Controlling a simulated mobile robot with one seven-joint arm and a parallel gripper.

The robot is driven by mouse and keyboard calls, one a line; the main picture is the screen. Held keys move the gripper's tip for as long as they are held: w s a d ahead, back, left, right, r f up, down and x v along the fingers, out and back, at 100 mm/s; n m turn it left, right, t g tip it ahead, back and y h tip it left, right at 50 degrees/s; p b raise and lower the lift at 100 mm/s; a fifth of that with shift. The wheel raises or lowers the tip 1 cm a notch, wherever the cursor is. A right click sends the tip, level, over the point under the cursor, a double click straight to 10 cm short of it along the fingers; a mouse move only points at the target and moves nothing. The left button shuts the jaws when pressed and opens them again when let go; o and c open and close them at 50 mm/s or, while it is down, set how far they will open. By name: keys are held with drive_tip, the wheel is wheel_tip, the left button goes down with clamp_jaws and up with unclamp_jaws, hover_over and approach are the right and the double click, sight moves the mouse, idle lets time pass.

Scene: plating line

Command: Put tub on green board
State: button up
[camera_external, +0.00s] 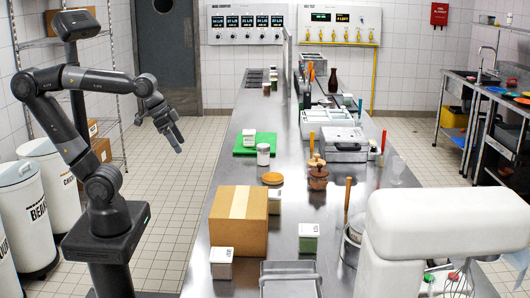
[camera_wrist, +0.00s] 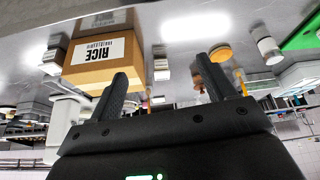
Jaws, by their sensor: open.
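The green board (camera_external: 268,141) lies on the steel counter, left of centre in the external view; its edge shows at the wrist view's upper right (camera_wrist: 298,40). Which one the task means, I cannot tell. A round white-lidded jar (camera_external: 263,156) stands by the board's near corner. My gripper (camera_external: 177,139) is open and empty, in the air left of the counter.
A cardboard carton (camera_external: 238,222) stands on the near counter; its rice label (camera_wrist: 98,50) shows in the wrist view. A round wooden lid (camera_external: 272,178), a brown pot (camera_external: 318,179) and a white mixer (camera_external: 440,220) are nearby.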

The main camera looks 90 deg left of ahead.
drive_tip(key=shift+m, duration=0.7)
drive_tip(key=s+f, duration=0.1)
drive_tip(key=s+d+f, duration=0.2)
drive_tip(key=shift+s+f, duration=0.3)
drive_tip(key=shift+s, duration=0.1)
